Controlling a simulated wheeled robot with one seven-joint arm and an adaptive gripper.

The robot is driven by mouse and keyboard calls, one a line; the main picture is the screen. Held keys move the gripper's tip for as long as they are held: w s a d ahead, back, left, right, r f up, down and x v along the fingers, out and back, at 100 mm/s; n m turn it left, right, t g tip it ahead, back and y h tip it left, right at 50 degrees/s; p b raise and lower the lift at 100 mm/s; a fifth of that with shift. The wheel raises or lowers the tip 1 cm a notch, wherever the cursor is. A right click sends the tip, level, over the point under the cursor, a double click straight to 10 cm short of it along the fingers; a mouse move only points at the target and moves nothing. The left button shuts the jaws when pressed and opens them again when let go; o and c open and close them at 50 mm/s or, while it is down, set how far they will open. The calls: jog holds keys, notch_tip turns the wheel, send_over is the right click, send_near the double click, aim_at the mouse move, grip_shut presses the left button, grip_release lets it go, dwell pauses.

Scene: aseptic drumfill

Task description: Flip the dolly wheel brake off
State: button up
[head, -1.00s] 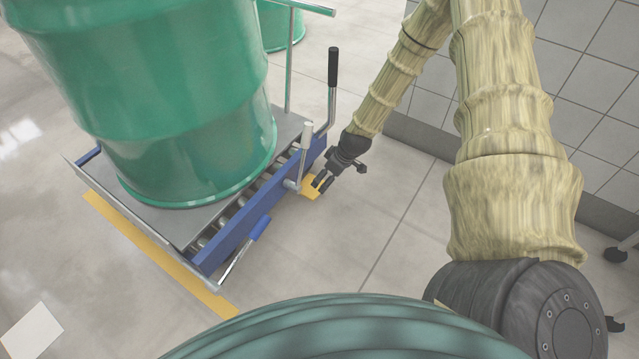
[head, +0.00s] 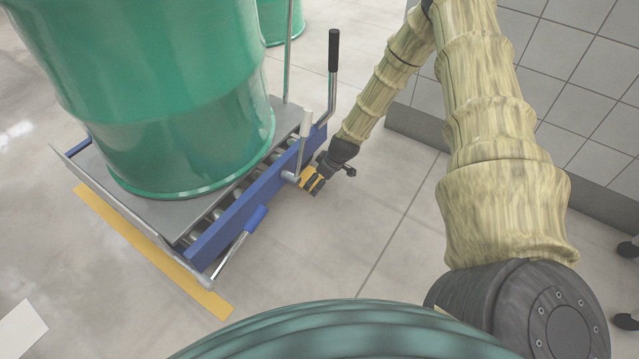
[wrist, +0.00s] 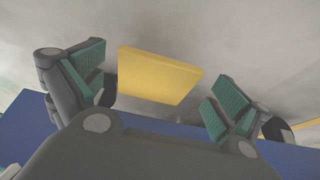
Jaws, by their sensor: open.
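The blue-framed dolly (head: 235,212) stands on the floor with a large green drum (head: 165,110) on its roller deck. A yellow pedal-like plate (head: 307,175), which looks like the wheel brake, sticks out low at the dolly's right side. In the wrist view the yellow plate (wrist: 158,75) is between the two fingers, nearer the left one, with a gap visible to the right one. My gripper (head: 315,184) is open at the plate, close to the dolly's side. The gripper (wrist: 158,100) shows teal pads on both fingers. Whether either finger touches the plate is unclear.
A blue-handled lever (head: 243,238) juts from the dolly's front corner. A black-gripped upright handle (head: 333,65) and a pale-ended crank (head: 303,145) rise near my gripper. A tiled wall (head: 560,80) stands at right. Floor between dolly and wall is clear.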

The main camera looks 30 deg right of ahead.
jog(key=shift+w+a+f, duration=0.1)
jog(key=shift+f, duration=0.25)
